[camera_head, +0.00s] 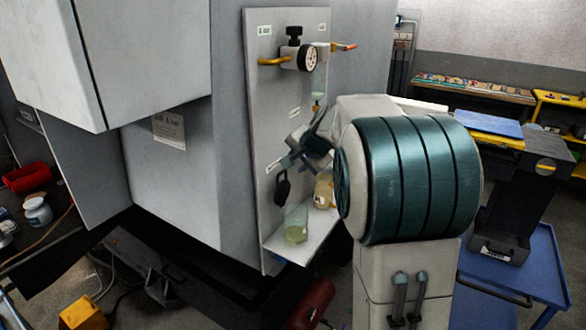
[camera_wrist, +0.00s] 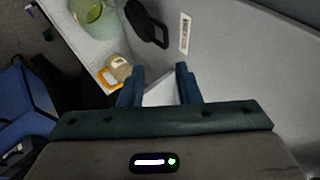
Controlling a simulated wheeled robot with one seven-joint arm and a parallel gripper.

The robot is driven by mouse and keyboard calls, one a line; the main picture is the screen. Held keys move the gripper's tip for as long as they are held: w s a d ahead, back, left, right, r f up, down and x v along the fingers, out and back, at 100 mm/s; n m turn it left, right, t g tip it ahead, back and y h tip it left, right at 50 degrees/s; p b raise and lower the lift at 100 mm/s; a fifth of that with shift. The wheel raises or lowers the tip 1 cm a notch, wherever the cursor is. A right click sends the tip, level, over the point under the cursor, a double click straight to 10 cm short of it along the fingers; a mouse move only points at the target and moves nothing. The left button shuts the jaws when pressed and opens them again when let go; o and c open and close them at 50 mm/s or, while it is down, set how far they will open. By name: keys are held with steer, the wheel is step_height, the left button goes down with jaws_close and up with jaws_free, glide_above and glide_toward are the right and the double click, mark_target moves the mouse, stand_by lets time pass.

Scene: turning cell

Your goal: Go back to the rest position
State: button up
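My gripper (camera_head: 302,147) is in front of the grey panel (camera_head: 272,90) on the machine's side, above a small shelf. In the wrist view, my gripper (camera_wrist: 158,84) has its two blue fingers apart, with only pale surface visible between them. It looks empty. My arm's large teal and white links fill the middle right of the head view and hide part of the panel and shelf. No marker of a rest position is visible.
Below my gripper, the shelf (camera_head: 275,243) holds a greenish beaker (camera_head: 297,224) and a yellowish bottle (camera_head: 322,192). A black item (camera_head: 282,188) hangs close by on the panel. A gauge (camera_head: 308,58) sits above. A blue cart (camera_head: 525,265) stands right.

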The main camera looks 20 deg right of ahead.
steer(key=shift+s+d+r, duration=0.1)
steer(key=shift+s+r, duration=0.4)
steer(key=s+a+f+n+g, duration=0.1)
steer(key=s+a+f+n, duration=0.1)
steer(key=s, duration=0.9)
steer(key=s+a+f+n+g+h, duration=0.1)
steer(key=s+n, duration=0.4)
steer(key=s, duration=0.6)
steer(key=s+a+f+n+g, duration=0.3)
steer(key=s+a+f+n, duration=0.1)
steer(key=s, duration=0.8)
steer(key=shift+f, duration=0.6)
